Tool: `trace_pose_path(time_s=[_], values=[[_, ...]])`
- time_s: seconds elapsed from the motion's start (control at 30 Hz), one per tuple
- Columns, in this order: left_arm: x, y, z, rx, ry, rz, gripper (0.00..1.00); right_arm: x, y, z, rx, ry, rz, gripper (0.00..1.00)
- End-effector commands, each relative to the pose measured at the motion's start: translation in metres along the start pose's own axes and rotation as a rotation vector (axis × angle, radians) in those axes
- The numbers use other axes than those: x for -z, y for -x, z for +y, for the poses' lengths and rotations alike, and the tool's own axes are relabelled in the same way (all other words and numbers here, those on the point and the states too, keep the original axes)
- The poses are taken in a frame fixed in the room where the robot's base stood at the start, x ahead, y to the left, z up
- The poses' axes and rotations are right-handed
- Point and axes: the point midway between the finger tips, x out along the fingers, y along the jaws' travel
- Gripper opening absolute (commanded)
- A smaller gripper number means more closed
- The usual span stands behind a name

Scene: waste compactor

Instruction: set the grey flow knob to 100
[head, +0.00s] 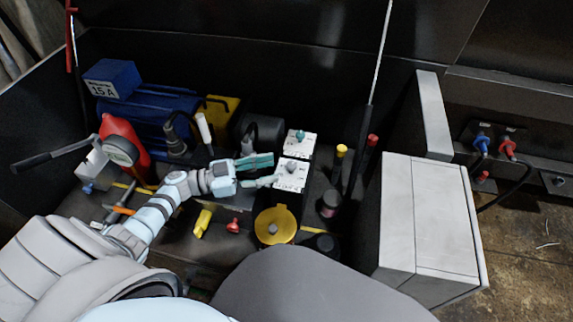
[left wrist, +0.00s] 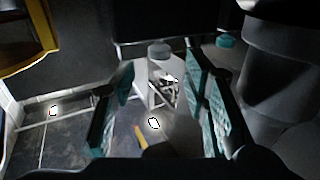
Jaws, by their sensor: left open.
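The grey flow knob (head: 292,168) sits on top of the nearer white box (head: 289,182) in the head view. In the left wrist view the grey knob (left wrist: 160,48) is ahead, between the lines of the fingers. A teal knob (head: 300,135) sits on the farther white box; it also shows in the left wrist view (left wrist: 227,41). My left gripper (head: 274,169) is open, with teal fingers pointing right, just left of the grey knob. I cannot tell whether a finger touches it. The knob's pointer and scale are too small to read. My right gripper is not in view.
A yellow round cap (head: 275,224) is just below the grey knob's box. A blue motor (head: 145,108), a red can (head: 124,139) and a black lever (head: 54,152) are at left. A black cylinder with a rod (head: 357,142) and a grey cabinet (head: 425,215) stand at right.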

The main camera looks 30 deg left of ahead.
Motion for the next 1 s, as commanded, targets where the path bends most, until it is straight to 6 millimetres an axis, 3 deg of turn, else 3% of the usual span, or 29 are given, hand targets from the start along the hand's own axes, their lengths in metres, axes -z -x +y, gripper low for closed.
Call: trace_pose_path(time_s=[0.1, 0.2, 0.57, 0.63, 0.73, 0.8, 0.87, 1.0], values=[[-0.001, 0.030, 0.000, 0.001, 0.001, -0.003, 0.41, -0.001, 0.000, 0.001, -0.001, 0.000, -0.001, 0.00], [0.000, 0.045, 0.000, 0.000, 0.000, -0.002, 0.41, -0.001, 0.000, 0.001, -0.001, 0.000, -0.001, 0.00], [-0.003, 0.054, 0.002, 0.000, 0.007, -0.005, 0.41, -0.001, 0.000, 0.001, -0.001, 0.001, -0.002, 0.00], [-0.019, 0.065, 0.016, 0.000, 0.045, -0.036, 0.41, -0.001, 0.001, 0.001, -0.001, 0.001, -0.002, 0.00], [-0.040, 0.087, 0.069, -0.007, 0.139, -0.054, 0.41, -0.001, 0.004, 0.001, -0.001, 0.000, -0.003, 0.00], [-0.030, 0.091, 0.092, 0.081, 0.148, -0.012, 0.41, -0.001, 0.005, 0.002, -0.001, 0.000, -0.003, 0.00], [-0.016, 0.089, 0.095, 0.183, 0.130, 0.018, 0.41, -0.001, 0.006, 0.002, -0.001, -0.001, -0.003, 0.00], [0.009, 0.075, 0.066, 0.371, 0.040, 0.032, 0.41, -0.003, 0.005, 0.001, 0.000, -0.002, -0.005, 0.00]])
